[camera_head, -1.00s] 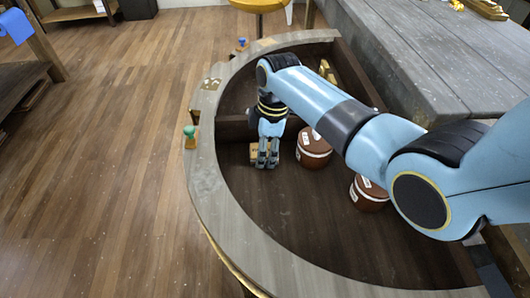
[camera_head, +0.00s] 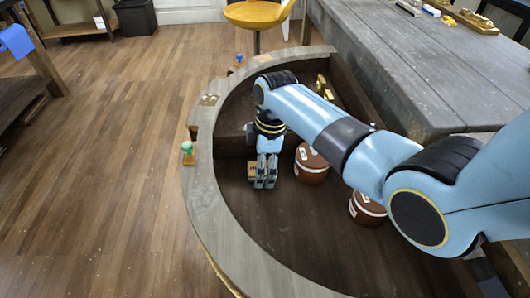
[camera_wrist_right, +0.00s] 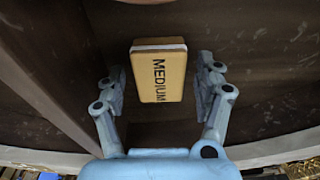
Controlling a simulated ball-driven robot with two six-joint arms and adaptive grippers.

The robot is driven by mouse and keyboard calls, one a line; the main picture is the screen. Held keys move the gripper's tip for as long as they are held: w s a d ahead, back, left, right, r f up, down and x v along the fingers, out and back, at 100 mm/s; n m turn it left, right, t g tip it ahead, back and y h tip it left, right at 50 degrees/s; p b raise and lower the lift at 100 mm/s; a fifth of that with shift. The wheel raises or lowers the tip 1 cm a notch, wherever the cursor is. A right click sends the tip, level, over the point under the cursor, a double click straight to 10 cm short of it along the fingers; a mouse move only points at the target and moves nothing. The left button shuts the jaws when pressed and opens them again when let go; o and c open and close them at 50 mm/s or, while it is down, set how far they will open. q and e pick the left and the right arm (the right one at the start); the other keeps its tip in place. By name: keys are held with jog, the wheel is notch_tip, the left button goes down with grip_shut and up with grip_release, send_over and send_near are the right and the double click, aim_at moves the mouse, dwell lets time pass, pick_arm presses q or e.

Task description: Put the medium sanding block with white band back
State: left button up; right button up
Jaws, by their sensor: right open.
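The medium sanding block (camera_wrist_right: 160,76) is tan with "MEDIUM" printed in dark letters and a white band along its edge. In the head view the block (camera_head: 252,170) shows partly behind my right gripper (camera_head: 265,184), on the dark floor of the half-round console's inside. In the right wrist view the open fingers of my right gripper (camera_wrist_right: 161,68) stand on either side of the block, with gaps on both sides. I cannot tell how far above the floor the fingertips are. My left gripper is out of view.
Two round brown containers with white labels (camera_head: 312,165) (camera_head: 366,208) stand to the right, partly under my right arm. A divider (camera_head: 232,146) lies behind the gripper. Floor in front of the gripper is clear.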

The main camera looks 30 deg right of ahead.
notch_tip(320, 180, up, 12)
jog(key=d+p, duration=0.1)
jog(key=p, duration=0.1)
jog(key=shift+s+d+f, duration=0.15)
jog(key=shift+s+f, duration=0.05)
jog(key=shift+s, duration=0.05)
